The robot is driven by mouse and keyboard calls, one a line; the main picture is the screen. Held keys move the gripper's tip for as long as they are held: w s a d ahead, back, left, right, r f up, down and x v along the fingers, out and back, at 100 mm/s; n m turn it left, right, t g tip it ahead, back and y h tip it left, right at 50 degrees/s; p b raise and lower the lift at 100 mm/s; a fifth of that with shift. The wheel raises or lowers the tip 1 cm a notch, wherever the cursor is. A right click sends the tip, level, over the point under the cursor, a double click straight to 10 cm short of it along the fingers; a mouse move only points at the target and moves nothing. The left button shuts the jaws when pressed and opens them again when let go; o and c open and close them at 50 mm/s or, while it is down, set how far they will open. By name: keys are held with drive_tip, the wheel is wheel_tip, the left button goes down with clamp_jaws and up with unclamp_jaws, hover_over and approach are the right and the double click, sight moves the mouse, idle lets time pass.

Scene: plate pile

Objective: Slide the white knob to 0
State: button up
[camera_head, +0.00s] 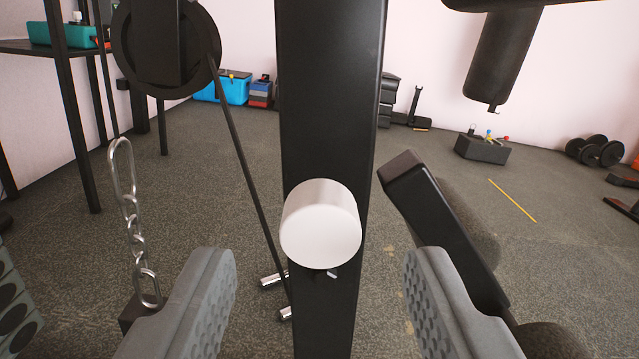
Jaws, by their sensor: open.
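A white round knob (320,232) sticks out from a black upright post (330,110) in the middle of the view. My gripper (320,285) is open, with one grey ridged finger at the lower left and the other at the lower right. The knob sits between and slightly above the fingertips in the picture, and neither finger touches it. No scale or number 0 can be read on the post.
A steel chain (133,220) hangs left of the post, near the left finger. A black padded part (440,235) stands close on the right. A cable and pulley (166,45) are at upper left.

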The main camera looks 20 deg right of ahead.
sight(320, 228)
drive_tip(key=shift+x, duration=1.4)
